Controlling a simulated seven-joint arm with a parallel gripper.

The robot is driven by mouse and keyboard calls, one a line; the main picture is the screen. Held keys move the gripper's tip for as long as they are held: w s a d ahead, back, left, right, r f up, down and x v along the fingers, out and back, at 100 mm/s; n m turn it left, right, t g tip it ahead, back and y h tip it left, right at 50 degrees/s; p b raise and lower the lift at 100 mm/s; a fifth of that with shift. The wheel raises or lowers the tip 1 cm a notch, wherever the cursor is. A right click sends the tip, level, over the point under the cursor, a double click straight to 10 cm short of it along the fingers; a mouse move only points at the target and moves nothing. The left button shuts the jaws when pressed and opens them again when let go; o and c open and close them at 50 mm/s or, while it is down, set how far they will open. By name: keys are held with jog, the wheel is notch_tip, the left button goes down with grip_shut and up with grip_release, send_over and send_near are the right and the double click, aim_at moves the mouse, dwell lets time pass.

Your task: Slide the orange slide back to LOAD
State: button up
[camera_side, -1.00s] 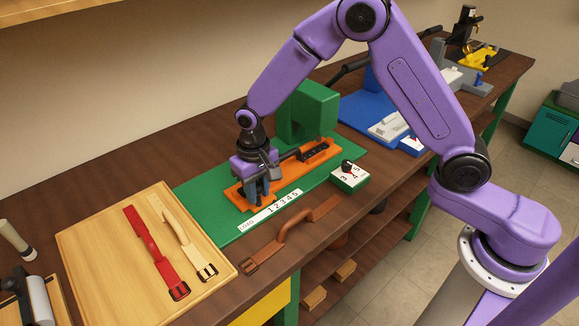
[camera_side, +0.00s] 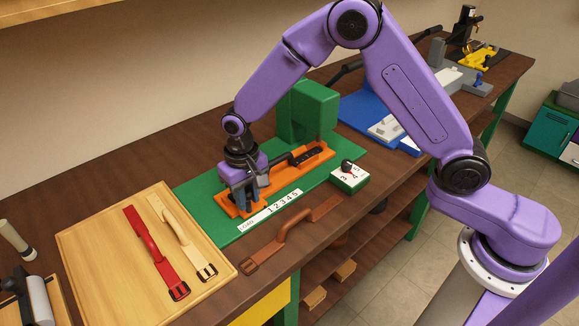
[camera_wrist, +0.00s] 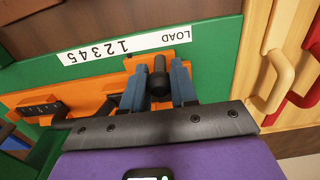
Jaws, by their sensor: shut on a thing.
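The orange slide (camera_side: 314,155) lies on the green base plate (camera_side: 205,215) of the fixture. A white strip marked LOAD and 1 to 5 (camera_side: 270,211) runs along its front. My gripper (camera_side: 246,206) is over the left end of the slide, near the LOAD end of the strip. In the wrist view my gripper (camera_wrist: 158,75) has its blue-grey fingers on both sides of a dark upright knob (camera_wrist: 159,74) and is shut on it. The orange slide (camera_wrist: 92,103) shows under the fingers there, with the LOAD strip (camera_wrist: 122,46) beyond.
A green block (camera_side: 309,108) stands behind the slide. A brown strap with a handle (camera_side: 292,232) lies in front. A wooden board (camera_side: 100,235) with red and cream straps is at left.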

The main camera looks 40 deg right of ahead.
jog(key=shift+a, duration=3.65)
jog(key=shift+o, duration=0.4)
jog(key=shift+a, duration=0.15)
jog(key=shift+o, duration=0.4)
jog(key=shift+s+a, duration=0.1)
jog(key=shift+a, duration=0.05)
jog(key=o, duration=0.6)
jog(key=shift+d, duration=0.3)
